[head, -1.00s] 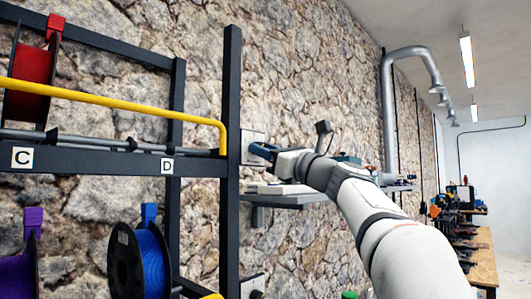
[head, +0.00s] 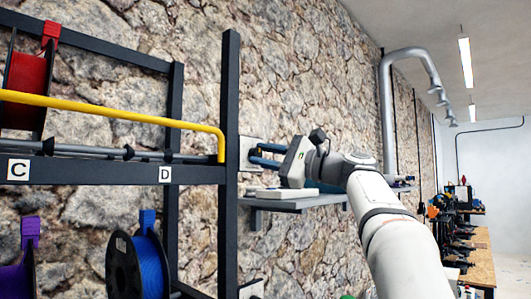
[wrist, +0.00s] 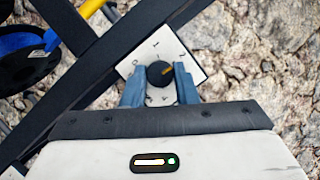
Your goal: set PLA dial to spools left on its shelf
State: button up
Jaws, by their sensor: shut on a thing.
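A white dial plate (wrist: 183,50) with a black round knob (wrist: 158,76) is on the wall in the wrist view. The plate's marks are partly hidden and mostly too small to read. My gripper (wrist: 160,70) has its two blue fingers shut on the knob's sides. In the head view, the dial plate (head: 247,150) is just right of the rack post, with my gripper (head: 257,155) against it. A red spool (head: 24,88) hangs on the upper shelf by label C. No spool shows by label D.
A yellow rail (head: 110,107) crosses in front of the upper shelf. Purple (head: 14,270) and blue (head: 150,262) spools hang below. A black rack post (head: 230,150) stands just left of my gripper. A small grey wall shelf (head: 290,203) is below it.

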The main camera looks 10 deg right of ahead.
jog(key=shift+n+g, duration=0.3)
jog(key=shift+n, duration=0.2)
jog(key=o, duration=1)
jog(key=shift+s+d+f, duration=0.15)
jog(key=shift+s+d, duration=0.05)
jog(key=shift+d, duration=0.25)
jog(key=b+v, duration=0.1)
jog(key=v, duration=0.5)
jog(key=shift+s+d+b, duration=0.25)
jog(key=shift+d+b, duration=0.05)
jog(key=shift+b, duration=0.05)
